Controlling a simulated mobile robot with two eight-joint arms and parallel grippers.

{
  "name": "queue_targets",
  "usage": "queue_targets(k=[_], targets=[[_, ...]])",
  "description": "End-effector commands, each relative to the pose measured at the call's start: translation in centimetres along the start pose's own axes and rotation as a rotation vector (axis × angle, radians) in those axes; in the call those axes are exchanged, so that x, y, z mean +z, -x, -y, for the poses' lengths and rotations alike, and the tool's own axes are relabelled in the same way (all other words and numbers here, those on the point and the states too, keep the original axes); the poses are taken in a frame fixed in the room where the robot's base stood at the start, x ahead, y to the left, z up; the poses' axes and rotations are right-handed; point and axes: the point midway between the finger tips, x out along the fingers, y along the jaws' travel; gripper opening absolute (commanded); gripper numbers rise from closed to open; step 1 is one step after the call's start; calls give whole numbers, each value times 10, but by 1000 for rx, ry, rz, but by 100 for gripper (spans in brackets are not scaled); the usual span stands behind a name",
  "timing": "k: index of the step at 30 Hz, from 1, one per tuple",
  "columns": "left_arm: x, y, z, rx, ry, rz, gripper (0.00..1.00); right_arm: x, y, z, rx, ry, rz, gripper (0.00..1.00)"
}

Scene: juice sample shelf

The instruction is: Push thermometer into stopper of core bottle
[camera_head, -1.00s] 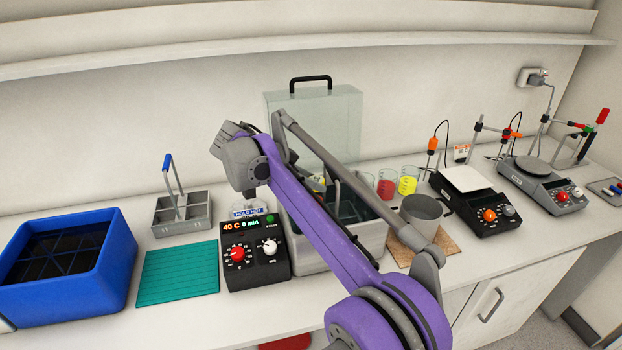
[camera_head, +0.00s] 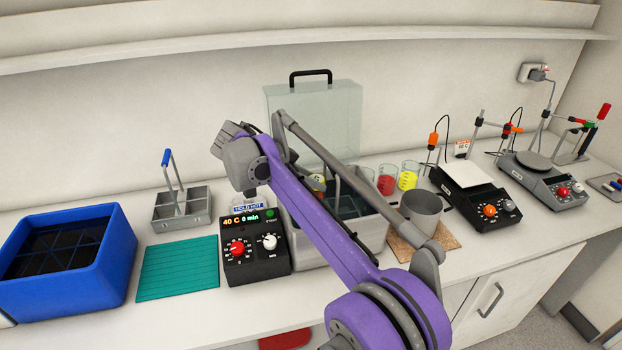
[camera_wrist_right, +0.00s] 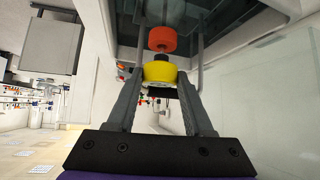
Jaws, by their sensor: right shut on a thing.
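In the right wrist view my right gripper (camera_wrist_right: 160,78) is shut on a round yellow piece (camera_wrist_right: 159,73), which looks like the thermometer's head. Just beyond it, in line, are a short dark part (camera_wrist_right: 161,57) and an orange-red round piece (camera_wrist_right: 162,39), perhaps the stopper of the core bottle. I cannot tell whether they touch or how deep the thermometer sits. In the head view my purple right arm reaches over the water bath (camera_head: 362,244) and hides the fingertips and most of the bath's inside. My left gripper is not in view.
A control box (camera_head: 254,251), teal mat (camera_head: 179,268), grey rack (camera_head: 182,208) and blue bin (camera_head: 75,265) stand to the left. Red and yellow beakers (camera_head: 387,182) (camera_head: 408,178), a grey cup (camera_head: 421,207) and a black scale (camera_head: 478,202) stand to the right. A clear lid (camera_head: 315,118) rises behind.

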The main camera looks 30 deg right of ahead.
Motion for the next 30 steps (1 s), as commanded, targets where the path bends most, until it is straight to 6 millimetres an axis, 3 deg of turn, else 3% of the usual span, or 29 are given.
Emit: queue_targets(k=[28,29,30], targets=[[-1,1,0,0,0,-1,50,7,-6,0,0,0,0,0],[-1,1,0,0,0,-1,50,7,-6,0,0,0,0,55],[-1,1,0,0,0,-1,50,7,-6,0,0,0,0,62]])
